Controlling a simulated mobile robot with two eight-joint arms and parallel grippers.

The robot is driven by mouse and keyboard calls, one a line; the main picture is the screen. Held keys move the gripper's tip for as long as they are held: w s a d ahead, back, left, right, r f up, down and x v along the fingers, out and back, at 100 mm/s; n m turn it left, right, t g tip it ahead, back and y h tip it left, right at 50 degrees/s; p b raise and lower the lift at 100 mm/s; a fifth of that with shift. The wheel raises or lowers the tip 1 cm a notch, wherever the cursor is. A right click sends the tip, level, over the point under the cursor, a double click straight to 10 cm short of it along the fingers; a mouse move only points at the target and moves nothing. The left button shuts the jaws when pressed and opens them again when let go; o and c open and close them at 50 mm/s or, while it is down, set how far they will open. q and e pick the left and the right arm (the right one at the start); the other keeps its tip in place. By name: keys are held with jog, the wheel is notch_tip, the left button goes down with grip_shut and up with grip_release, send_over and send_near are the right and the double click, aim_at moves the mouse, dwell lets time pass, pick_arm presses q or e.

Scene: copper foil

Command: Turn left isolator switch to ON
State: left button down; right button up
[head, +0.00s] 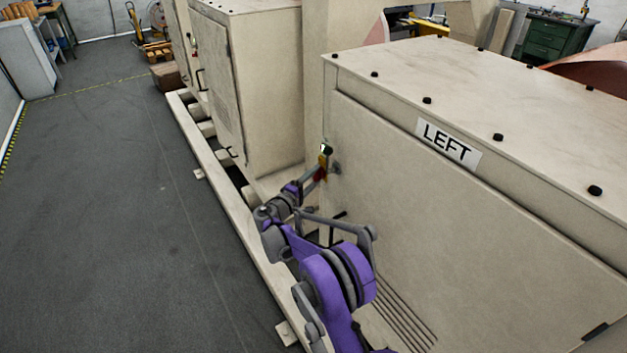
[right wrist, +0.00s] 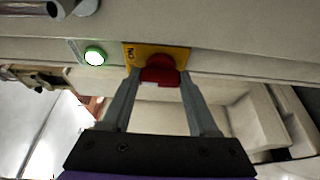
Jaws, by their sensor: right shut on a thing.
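The left isolator switch has a red knob (right wrist: 160,71) on a yellow plate (right wrist: 178,54) with the word ON on its left part in the right wrist view. In the head view the yellow plate (head: 323,161) and red knob sit on the side of the cabinet with the LEFT label (head: 448,141). My right gripper (right wrist: 159,79) is shut on the red knob, one finger on each side. In the head view, my right gripper (head: 316,175) reaches the switch from below. Which way the knob points is hard to tell. My left gripper is not in view.
A round lamp (right wrist: 95,56) with a green rim glows beside the switch plate. A grey handle (right wrist: 40,8) shows at the wrist view's upper left. A second pale cabinet (head: 262,90) stands behind. The grey floor (head: 110,200) at left is mostly clear.

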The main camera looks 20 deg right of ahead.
jog(key=m, duration=0.1)
jog(key=m+h, duration=0.1)
jog(key=m, duration=0.1)
jog(key=m+h+b, duration=0.1)
jog(key=shift+f+m, duration=0.25)
jog(key=shift+m, duration=0.05)
jog(key=m, duration=0.2)
jog(key=m+h+b, duration=0.1)
jog(key=m, duration=0.1)
jog(key=shift+w+m+h, duration=0.1)
jog(key=shift+m+h, duration=0.2)
jog(key=shift+m, duration=0.1)
jog(key=shift+m+g, duration=0.3)
jog(key=o, duration=1.4)
jog(key=b+v, duration=0.1)
jog(key=v, duration=1)
jog(key=shift+f, duration=0.15)
